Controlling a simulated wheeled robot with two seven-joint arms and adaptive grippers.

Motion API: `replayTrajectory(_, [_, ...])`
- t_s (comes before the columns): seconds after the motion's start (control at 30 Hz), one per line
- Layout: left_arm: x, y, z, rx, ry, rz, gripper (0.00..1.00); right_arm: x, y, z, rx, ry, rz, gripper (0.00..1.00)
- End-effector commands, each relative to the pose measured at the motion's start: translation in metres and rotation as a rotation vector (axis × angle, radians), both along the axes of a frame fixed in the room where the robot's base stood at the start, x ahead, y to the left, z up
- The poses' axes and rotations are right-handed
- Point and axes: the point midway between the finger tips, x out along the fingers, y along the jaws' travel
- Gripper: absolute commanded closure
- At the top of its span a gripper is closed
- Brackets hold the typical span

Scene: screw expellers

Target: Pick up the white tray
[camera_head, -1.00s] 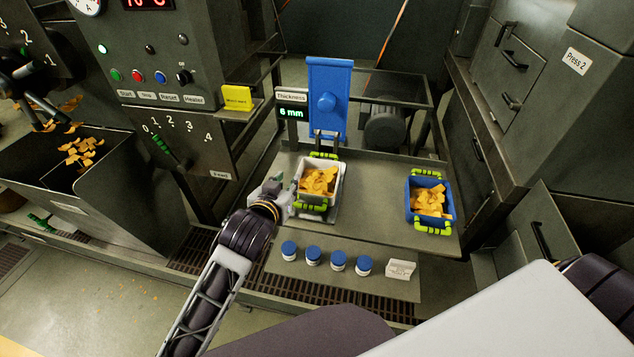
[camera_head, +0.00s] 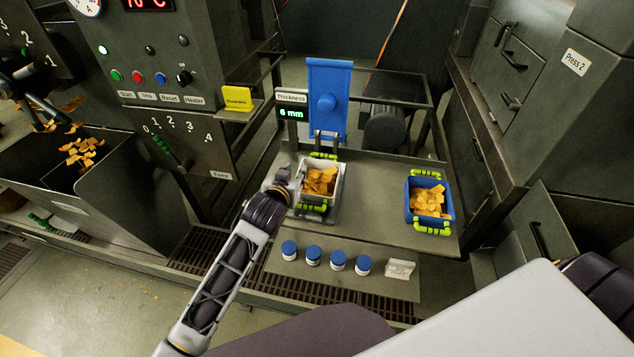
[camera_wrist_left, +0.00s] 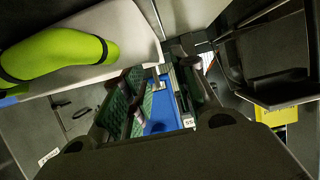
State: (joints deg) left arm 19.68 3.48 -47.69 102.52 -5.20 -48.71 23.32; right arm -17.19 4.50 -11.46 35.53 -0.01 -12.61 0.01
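The white tray (camera_head: 341,182), with green handles front and back, holds orange-yellow chips and stands on the grey platform below the blue gate. My left gripper (camera_head: 286,184) is at the tray's left side, low beside its wall; its fingers are hard to make out there. In the left wrist view, its two green-padded fingers (camera_wrist_left: 163,80) are apart, with a gap between them. The tray's pale wall (camera_wrist_left: 110,40) and a green handle (camera_wrist_left: 60,55) fill the upper left, close to one finger. Whether they touch is unclear. My right gripper is not in view.
A blue tray (camera_head: 452,207) of chips with green handles stands to the right on the platform. The blue gate (camera_head: 327,95) rises behind the white tray.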

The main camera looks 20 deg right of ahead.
Motion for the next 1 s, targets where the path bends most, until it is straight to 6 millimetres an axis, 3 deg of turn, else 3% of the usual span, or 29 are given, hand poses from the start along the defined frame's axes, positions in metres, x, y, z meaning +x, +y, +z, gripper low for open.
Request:
replayTrajectory(0.67, [0.009, -0.006, -0.004, -0.001, -0.001, 0.000, 0.71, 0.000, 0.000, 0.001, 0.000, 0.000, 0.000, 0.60])
replayTrajectory(1.0, [0.025, -0.015, -0.011, 0.001, -0.001, 0.001, 0.71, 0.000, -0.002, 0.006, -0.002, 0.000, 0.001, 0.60])
